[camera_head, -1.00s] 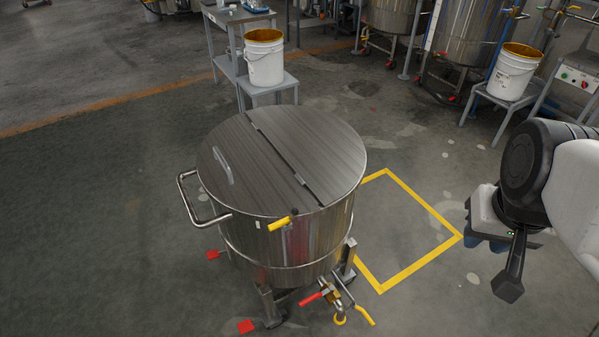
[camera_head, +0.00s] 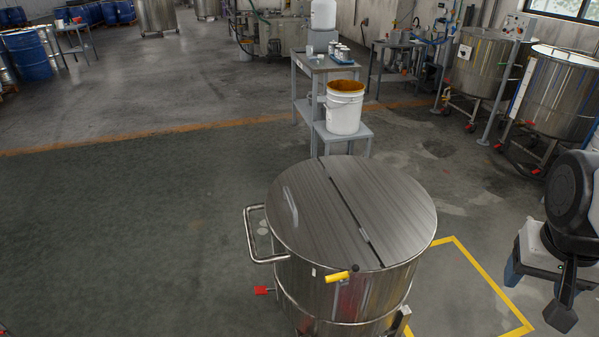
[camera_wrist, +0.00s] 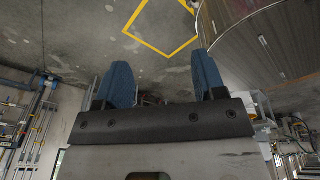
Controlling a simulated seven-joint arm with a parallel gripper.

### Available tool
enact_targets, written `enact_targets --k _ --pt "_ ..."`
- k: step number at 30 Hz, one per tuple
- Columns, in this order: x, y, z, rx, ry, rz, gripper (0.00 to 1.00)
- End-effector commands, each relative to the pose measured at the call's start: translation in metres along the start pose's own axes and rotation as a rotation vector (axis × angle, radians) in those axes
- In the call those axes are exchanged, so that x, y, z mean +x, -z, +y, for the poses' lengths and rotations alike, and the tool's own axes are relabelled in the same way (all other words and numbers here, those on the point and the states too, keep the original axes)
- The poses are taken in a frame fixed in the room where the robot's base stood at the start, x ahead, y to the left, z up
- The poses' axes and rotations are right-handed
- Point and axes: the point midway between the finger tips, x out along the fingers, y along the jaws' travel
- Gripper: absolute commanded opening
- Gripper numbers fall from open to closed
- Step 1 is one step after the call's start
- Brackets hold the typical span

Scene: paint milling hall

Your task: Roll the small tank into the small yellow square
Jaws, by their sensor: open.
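The small tank (camera_head: 345,285) is a round steel vessel with a split lid, a side handle (camera_head: 257,238) at its left and a yellow-gripped lever (camera_head: 342,276) at its front. It stands upright at the lower middle of the head view, left of the yellow square (camera_head: 484,272), and hides part of its outline. In the wrist view the square (camera_wrist: 166,50) is at the top, with the tank (camera_wrist: 262,45) at the right. My gripper (camera_wrist: 163,82) is open, its blue fingers apart with nothing between them. It is right of the tank and square, touching neither.
A white bucket (camera_head: 344,112) stands on a low grey stand behind the tank, beside a grey table (camera_head: 322,66). Larger steel tanks (camera_head: 484,65) line the back right. Blue drums (camera_head: 27,56) stand far left. The floor left of the tank is clear.

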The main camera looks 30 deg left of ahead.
Motion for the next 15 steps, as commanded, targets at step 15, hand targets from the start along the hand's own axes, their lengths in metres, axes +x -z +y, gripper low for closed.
enact_targets --k 15 --pt "0.017 0.107 -0.106 -0.171 -0.080 -0.063 0.64"
